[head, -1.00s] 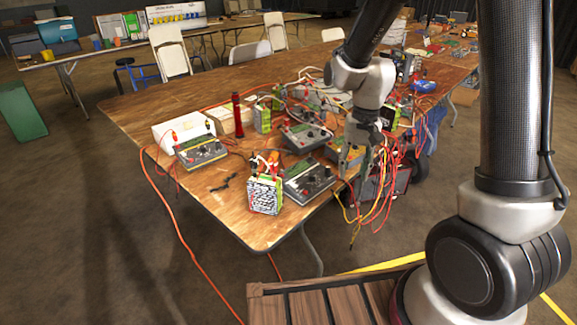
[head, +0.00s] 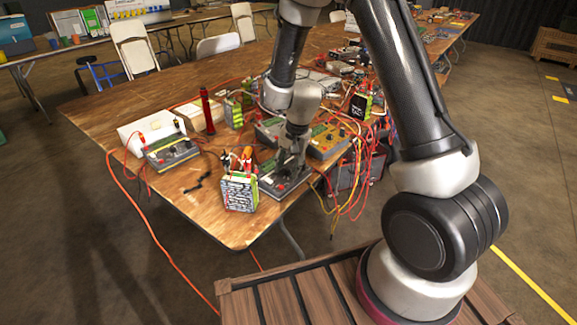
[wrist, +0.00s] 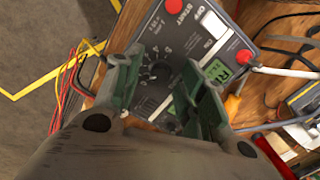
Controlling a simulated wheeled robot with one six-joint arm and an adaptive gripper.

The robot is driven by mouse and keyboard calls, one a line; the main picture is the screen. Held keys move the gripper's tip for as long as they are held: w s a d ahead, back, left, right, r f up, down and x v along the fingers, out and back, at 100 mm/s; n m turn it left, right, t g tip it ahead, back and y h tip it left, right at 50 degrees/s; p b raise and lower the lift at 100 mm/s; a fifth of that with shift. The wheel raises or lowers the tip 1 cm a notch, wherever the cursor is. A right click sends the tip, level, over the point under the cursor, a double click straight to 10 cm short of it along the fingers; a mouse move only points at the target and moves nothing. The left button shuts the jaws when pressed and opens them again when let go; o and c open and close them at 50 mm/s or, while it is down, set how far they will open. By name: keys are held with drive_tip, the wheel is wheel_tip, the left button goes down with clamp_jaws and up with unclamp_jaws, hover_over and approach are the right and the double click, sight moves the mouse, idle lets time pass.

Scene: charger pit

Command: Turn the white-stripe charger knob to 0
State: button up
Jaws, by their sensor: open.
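My gripper (head: 289,165) reaches down over the dark charger (head: 283,182) near the table's front edge. In the wrist view my gripper (wrist: 163,82) is open, with its green-grey fingers apart over the charger's face (wrist: 212,22). A dark round knob (wrist: 157,72) with a ring of white numbers lies between the fingertips, below them as far as I can tell. I cannot read its setting. A green display (wrist: 215,70) sits right of it, partly behind a finger. Other chargers stand at the left (head: 172,152) and behind to the right (head: 326,143).
A battery pack (head: 239,192) with plugs stands just left of the charger. A red torch-like object (head: 207,112) stands farther back. Red and yellow cables (head: 345,190) hang over the table's right edge. The front left of the wooden table (head: 225,232) is clear.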

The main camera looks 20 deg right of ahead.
drive_tip(key=shift+c, duration=0.2)
clamp_jaws()
drive_tip(key=shift+n, duration=2.9)
drive_tip(key=shift+o, duration=0.2)
unclamp_jaws()
